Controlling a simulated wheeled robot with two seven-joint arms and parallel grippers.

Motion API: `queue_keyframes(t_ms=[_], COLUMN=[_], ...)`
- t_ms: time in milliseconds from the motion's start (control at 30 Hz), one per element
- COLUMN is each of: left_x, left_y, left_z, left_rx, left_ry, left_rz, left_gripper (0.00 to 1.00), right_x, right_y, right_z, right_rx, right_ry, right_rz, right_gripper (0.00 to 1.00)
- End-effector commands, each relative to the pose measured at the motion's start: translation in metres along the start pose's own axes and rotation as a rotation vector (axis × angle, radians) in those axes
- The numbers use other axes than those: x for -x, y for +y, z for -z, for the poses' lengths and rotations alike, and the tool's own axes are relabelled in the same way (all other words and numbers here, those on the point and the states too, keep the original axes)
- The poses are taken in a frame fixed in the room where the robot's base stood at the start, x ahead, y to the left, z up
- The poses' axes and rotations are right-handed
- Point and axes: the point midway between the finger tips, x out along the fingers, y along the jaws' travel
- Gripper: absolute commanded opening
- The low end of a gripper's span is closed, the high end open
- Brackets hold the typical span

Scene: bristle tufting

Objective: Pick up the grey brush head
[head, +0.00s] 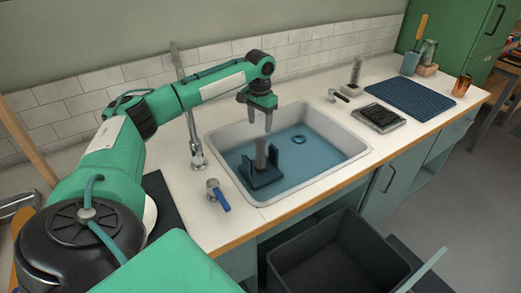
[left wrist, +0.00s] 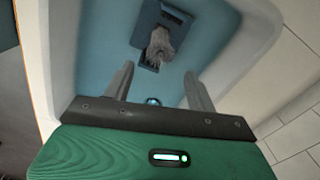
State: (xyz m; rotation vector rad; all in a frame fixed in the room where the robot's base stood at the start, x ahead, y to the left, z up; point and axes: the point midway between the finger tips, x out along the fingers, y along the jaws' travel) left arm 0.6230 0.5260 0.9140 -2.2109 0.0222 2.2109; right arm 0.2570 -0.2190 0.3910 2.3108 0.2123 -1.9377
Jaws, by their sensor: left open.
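The grey brush head (head: 261,155) stands upright in a dark blue holder (head: 265,178) inside the sink. My left gripper (head: 260,130) hangs above it, pointing down, open and empty. In the left wrist view the grey brush head (left wrist: 161,45) lies beyond the tips of the two spread fingers (left wrist: 157,72), apart from them. The blue holder (left wrist: 168,14) shows behind it there. My right gripper is not in view.
The white sink (head: 222,143) has a tap (head: 197,155) on its left and a blue-handled valve (head: 218,194) near its front left. A black tray (head: 379,117) and blue mat (head: 412,98) lie right. A dark bin (head: 330,262) stands below.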

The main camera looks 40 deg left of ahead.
Motion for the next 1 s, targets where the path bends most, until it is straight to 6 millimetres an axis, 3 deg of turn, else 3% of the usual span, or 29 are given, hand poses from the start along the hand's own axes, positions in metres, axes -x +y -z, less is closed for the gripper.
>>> queue_keyframes(t_ms=[300, 567, 800, 1000], left_x=[-0.060, -0.080, -0.115, -0.124], left_y=[0.000, 0.000, -0.001, -0.001], left_z=[0.000, 0.000, 0.000, 0.000], left_rx=[0.001, 0.001, 0.001, 0.000], left_ry=[-0.002, -0.002, -0.001, 0.000], left_rz=[0.000, 0.000, 0.000, 0.000], left_gripper=[0.57, 0.57, 0.57, 0.57], right_x=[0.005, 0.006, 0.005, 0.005], right_y=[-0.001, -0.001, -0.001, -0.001], right_z=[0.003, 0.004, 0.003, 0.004], right_rx=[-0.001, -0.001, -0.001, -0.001], right_ry=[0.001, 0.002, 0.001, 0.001], right_rz=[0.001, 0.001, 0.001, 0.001], right_gripper=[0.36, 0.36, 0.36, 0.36])
